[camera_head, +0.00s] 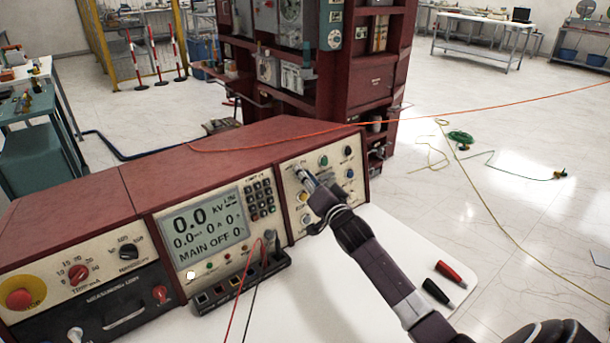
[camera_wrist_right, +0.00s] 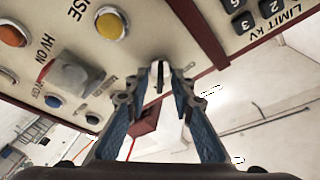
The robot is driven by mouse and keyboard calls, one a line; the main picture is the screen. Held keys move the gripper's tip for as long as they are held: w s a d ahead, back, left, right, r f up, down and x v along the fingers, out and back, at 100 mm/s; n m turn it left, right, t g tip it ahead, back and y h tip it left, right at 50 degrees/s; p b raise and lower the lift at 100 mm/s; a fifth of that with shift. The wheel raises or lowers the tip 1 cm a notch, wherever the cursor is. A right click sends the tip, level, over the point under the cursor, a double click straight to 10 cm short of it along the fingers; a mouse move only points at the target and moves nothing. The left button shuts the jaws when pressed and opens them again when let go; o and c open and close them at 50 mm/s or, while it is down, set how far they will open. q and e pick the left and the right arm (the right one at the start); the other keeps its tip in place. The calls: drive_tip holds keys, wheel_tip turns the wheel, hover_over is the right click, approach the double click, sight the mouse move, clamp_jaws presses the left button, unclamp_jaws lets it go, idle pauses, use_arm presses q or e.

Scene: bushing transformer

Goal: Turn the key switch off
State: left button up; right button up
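The control panel (camera_head: 300,220) is a cream face on a red console. The key switch (camera_head: 297,169) is small and pale, near the panel's upper left corner. My right gripper (camera_head: 304,176) reaches it from the front right, covering part of it. In the right wrist view the key switch (camera_wrist_right: 160,76) is a pale, rounded piece with a dark slot, between the tips of the blue fingers. The fingers (camera_wrist_right: 160,88) are parted, one each side; whether they touch it is hard to tell. My left gripper is not in view.
The display (camera_head: 207,233) reads "MAIN OFF". Red and black plugs (camera_head: 438,290) lie on the white tabletop near my right arm.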

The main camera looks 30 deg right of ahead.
clamp_jaws()
idle(0.5)
drive_tip(key=n+y, duration=0.1)
drive_tip(key=n, duration=0.2)
drive_tip(key=n+t+y, duration=0.1)
drive_tip(key=n, duration=0.1)
drive_tip(key=shift+n+b, duration=0.3)
drive_tip(key=shift+n, duration=0.1)
drive_tip(key=n+y, duration=0.1)
drive_tip(key=n, duration=0.3)
drive_tip(key=shift+n+y, duration=0.3)
drive_tip(key=shift+y, duration=0.1)
drive_tip(key=n+y, duration=0.1)
drive_tip(key=n, duration=0.2)
drive_tip(key=n+y, duration=0.2)
drive_tip(key=n, duration=0.2)
drive_tip(key=shift+a+n+g+y, duration=0.1)
drive_tip(key=shift+n+g+y, duration=0.3)
drive_tip(key=shift+n, duration=0.9)
drive_tip(key=shift+n+g+y, duration=0.4)
drive_tip(key=shift+n, duration=0.9)
unclamp_jaws()
